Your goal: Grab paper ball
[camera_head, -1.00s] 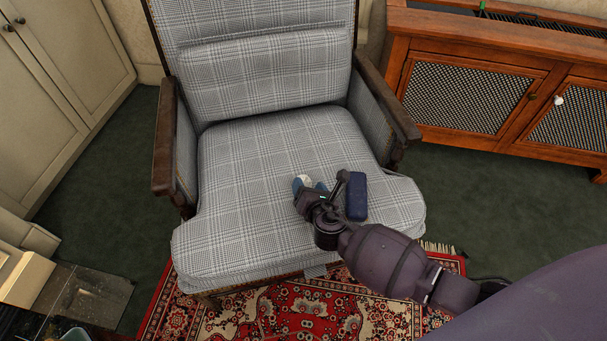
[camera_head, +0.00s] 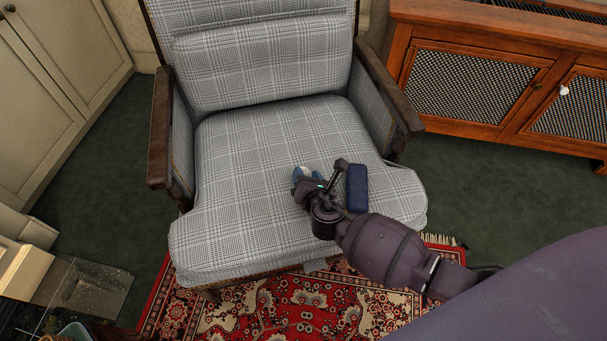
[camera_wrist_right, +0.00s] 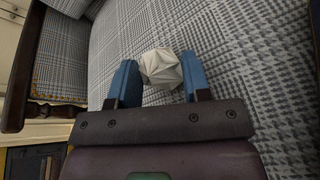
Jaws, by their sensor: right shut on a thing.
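The paper ball (camera_wrist_right: 161,67) is white and faceted. In the right wrist view it sits between the two blue fingers of my right gripper (camera_wrist_right: 155,80), which is shut on it. In the head view my right gripper (camera_head: 309,177) is over the front right part of the checked seat, and the ball is largely hidden there by the gripper. I cannot tell whether the ball still touches the cushion. My left gripper is not in view.
The grey checked armchair (camera_head: 250,170) has dark wooden arms at both sides. A dark blue case (camera_head: 357,188) lies on the seat just right of my gripper. A wooden cabinet (camera_head: 475,85) stands at the right. A red patterned rug (camera_head: 290,310) lies in front.

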